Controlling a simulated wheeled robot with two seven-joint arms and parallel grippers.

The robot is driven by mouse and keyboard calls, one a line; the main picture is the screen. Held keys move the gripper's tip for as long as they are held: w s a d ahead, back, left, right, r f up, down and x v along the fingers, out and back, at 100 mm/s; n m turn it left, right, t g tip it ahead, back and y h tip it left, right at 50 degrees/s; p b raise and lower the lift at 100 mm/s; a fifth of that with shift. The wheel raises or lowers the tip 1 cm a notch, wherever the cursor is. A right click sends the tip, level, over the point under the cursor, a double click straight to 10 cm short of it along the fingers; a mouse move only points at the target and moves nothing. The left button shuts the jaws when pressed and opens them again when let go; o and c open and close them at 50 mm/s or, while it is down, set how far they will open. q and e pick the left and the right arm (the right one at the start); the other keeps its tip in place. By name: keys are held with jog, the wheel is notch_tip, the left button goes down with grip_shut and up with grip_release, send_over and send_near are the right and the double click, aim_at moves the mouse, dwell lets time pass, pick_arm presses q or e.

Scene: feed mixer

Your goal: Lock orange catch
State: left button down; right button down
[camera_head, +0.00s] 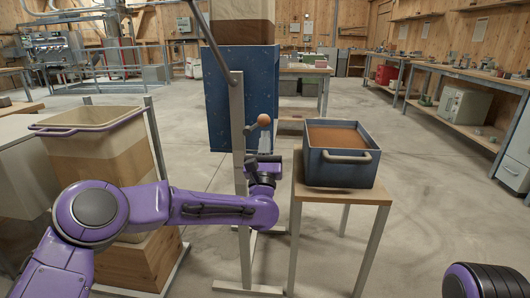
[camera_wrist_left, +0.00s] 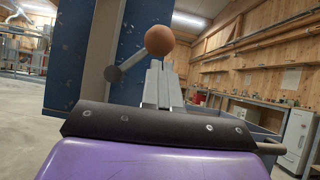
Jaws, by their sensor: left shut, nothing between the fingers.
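The orange catch shows as an orange ball knob (camera_head: 264,120) on a short dark grey arm, beside the upright grey post in front of the blue cabinet. In the left wrist view the orange ball (camera_wrist_left: 160,40) sits just beyond the fingertips, with its grey cylindrical arm reaching down-left. My left gripper (camera_head: 265,143) is just below the ball, pointing up, its fingers together and empty. The fingers (camera_wrist_left: 162,82) look close under the ball; whether they touch it I cannot tell. My right gripper is out of view; only part of my right arm shows at bottom right.
A long grey lever (camera_head: 214,45) slants down to the post (camera_head: 238,130). Right of the post, a blue bin (camera_head: 341,168) of brown feed stands on a small wooden table (camera_head: 340,193). Open floor lies beyond the table.

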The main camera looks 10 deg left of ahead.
pick_arm(q)
jog(key=shift+r+n+y+b, duration=0.3)
jog(key=shift+n+y, duration=0.6)
jog(key=shift+n, duration=0.3)
jog(key=shift+r, duration=0.15)
jog(key=w+f+b+v, duration=0.1)
jog(key=b+v, duration=0.3)
jog(key=v, duration=0.9)
jog(key=shift+w+f, duration=0.25)
jog(key=shift+f, duration=0.35)
